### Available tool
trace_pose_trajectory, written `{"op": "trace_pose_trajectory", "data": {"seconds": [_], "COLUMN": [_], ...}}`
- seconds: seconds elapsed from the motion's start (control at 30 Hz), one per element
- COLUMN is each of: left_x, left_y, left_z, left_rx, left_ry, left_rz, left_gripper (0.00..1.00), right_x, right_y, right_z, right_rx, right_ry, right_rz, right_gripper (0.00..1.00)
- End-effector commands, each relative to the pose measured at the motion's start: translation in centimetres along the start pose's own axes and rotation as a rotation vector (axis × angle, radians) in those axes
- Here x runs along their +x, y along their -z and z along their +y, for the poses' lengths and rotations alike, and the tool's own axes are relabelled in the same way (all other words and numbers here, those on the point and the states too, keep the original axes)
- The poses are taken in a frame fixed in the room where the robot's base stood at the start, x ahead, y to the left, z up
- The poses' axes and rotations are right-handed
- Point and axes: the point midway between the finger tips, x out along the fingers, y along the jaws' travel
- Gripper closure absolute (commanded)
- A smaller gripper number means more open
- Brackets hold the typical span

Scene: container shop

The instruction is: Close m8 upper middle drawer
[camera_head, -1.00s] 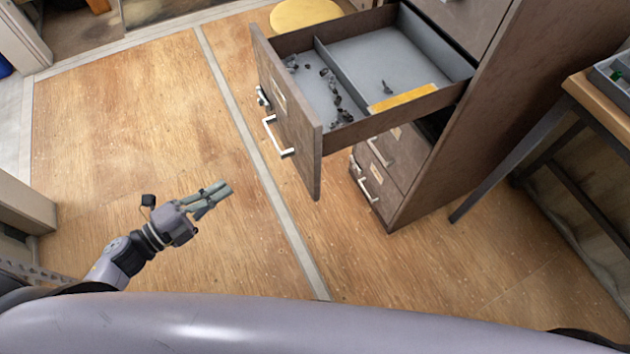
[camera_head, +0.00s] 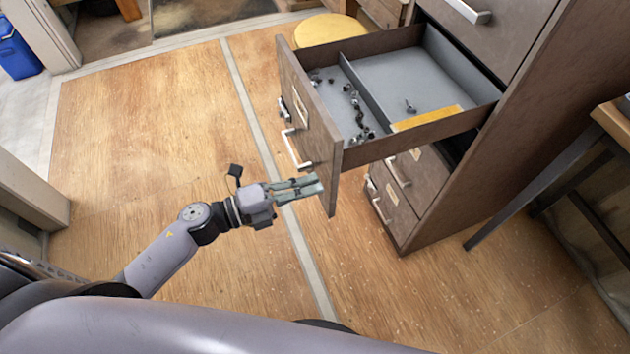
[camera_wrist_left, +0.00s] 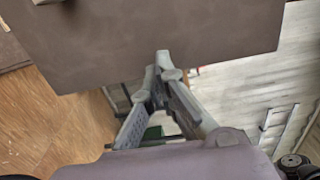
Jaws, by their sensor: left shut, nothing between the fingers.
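The open drawer's brown front panel (camera_head: 309,122) stands out from the brown cabinet (camera_head: 535,85), with a silver handle (camera_head: 294,150) on it. Inside the drawer are a divider, several small dark metal pieces (camera_head: 356,108) and a yellow strip (camera_head: 427,118). My left gripper (camera_head: 318,186) is shut and empty, its fingertips close to the lower part of the drawer front. In the left wrist view its fingers (camera_wrist_left: 162,62) meet in front of a dark brown panel (camera_wrist_left: 165,35); I cannot tell whether they touch it. My right gripper is out of view.
Shut lower drawers (camera_head: 400,190) sit beneath the open one. A table with dark metal legs (camera_head: 540,175) stands at the right. A round yellow seat (camera_head: 325,30) is behind the drawer. The wooden floor (camera_head: 145,120) at left is clear.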

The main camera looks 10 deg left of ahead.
Motion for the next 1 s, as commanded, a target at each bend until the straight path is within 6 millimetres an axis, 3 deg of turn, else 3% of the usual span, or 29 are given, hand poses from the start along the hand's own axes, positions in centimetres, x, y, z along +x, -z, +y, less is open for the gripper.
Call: {"op": "trace_pose_trajectory", "data": {"seconds": [0.2, 0.67, 0.87, 1.0], "left_x": [1.4, 1.8, 4.1, 7.1], "left_y": [0.0, 0.0, 0.0, -0.1], "left_z": [0.0, 0.0, -0.2, -0.3], "left_rx": [-0.001, 0.0, 0.0, 0.0], "left_ry": [0.0, 0.0, 0.002, 0.003], "left_rz": [-0.001, -0.001, 0.001, 0.0], "left_gripper": [1.0, 1.0, 1.0, 1.0], "right_x": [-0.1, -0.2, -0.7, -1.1], "right_y": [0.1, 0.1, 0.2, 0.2], "right_z": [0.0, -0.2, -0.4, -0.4], "right_rx": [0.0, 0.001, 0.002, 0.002], "right_ry": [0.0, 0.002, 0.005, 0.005], "right_rz": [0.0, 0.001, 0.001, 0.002], "right_gripper": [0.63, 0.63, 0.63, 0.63]}}
